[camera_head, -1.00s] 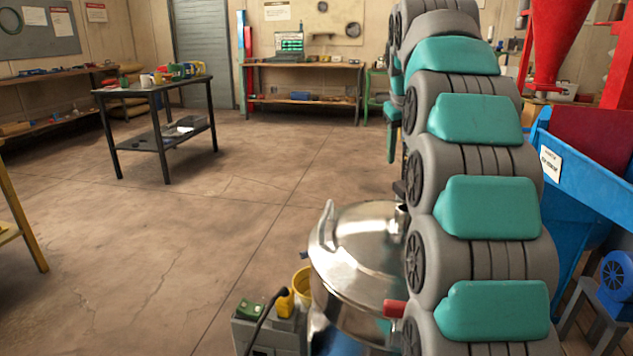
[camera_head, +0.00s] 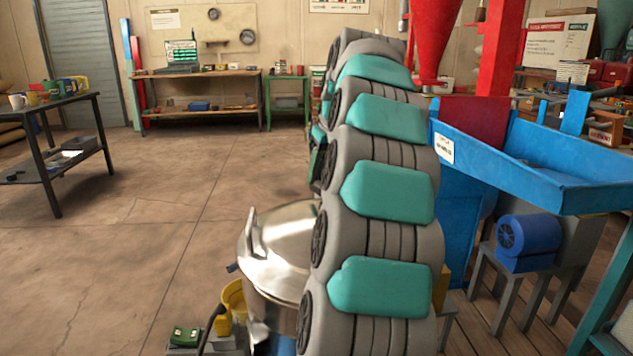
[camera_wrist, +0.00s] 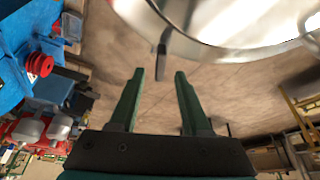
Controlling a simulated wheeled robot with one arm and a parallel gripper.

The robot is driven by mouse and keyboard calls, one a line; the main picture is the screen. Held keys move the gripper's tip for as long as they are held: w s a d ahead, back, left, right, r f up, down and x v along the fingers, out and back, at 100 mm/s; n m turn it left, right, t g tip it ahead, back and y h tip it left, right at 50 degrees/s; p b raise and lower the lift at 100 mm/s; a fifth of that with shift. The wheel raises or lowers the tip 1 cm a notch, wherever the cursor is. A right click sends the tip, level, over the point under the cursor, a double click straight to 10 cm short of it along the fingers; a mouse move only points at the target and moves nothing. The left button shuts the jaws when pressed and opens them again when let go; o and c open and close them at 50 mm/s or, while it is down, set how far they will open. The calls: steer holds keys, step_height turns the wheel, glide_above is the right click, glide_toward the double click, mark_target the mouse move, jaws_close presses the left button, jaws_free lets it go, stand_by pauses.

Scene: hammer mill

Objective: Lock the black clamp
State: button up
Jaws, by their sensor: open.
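A shiny steel vessel with a domed lid (camera_head: 278,250) stands at the lower middle of the head view, partly hidden by my arm. Its curved rim also fills the top of the wrist view (camera_wrist: 215,45). A small dark lever (camera_wrist: 162,62), which looks like the black clamp, sticks out by the rim there. A small dark piece (camera_head: 232,267) also shows at the vessel's left side in the head view. My gripper (camera_wrist: 159,74) is open and empty, with its two green fingers apart. The lever shows just beyond the gap between the fingertips; I cannot tell the distance.
A blue machine trough (camera_head: 530,170) and a blue motor (camera_head: 528,240) are on the right. The floor on the left is clear up to a dark table (camera_head: 60,105).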

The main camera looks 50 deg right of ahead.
mark_target(318, 185)
steer(key=shift+x, duration=1.55)
jaws_close()
